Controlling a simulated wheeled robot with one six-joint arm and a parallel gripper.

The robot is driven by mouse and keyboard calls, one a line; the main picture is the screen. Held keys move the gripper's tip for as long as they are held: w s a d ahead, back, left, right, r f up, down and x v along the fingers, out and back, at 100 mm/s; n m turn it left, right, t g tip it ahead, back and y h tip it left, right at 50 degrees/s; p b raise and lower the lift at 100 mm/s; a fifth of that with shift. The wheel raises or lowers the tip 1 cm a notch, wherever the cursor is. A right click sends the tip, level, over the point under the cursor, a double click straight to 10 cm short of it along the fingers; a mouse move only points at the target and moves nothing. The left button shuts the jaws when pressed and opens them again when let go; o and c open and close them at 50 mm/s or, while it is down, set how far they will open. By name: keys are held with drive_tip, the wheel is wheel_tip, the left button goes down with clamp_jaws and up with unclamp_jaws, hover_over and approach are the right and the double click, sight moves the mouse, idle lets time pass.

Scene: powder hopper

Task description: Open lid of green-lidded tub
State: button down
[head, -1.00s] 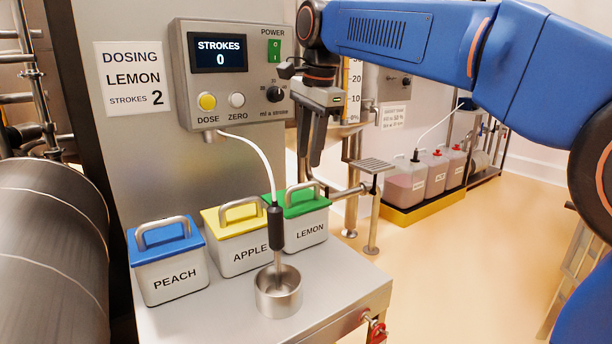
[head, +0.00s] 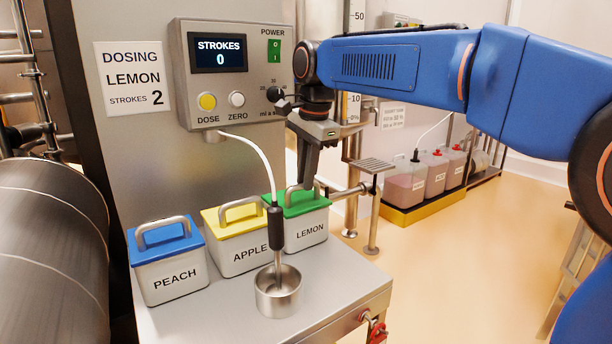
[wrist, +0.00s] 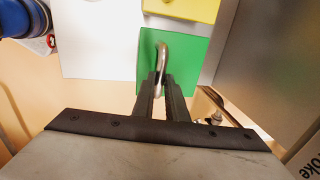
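The green-lidded tub, labelled LEMON (head: 309,231), stands at the back right of the steel bench, its green lid (head: 312,207) seated on it. A metal loop handle rises from the lid. My gripper (head: 308,182) points down at this handle. In the wrist view the green lid (wrist: 190,56) lies under my gripper (wrist: 161,80), and the handle (wrist: 161,55) runs between the fingers. The fingers look close against the handle; their contact is partly hidden.
The yellow-lidded APPLE tub (head: 245,255) stands close to its left, then the blue-lidded PEACH tub (head: 172,278). A steel cup (head: 278,297) with a dosing nozzle (head: 276,228) stands in front. The dosing panel (head: 225,75) is behind. The bench front is mostly clear.

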drive_tip(key=w+a+r, duration=0.2)
drive_tip(key=w+r, duration=0.1)
drive_tip(key=shift+w+a+r, duration=0.1)
drive_tip(key=shift+w+r, duration=0.05)
idle(0.4)
drive_tip(key=c, duration=1.8)
unclamp_jaws()
drive_tip(key=shift+w+a, duration=0.1)
drive_tip(key=shift+o, duration=0.2)
wheel_tip(320, 180, up, 17)
drive_tip(key=s+d, duration=0.2)
drive_tip(key=s, duration=0.1)
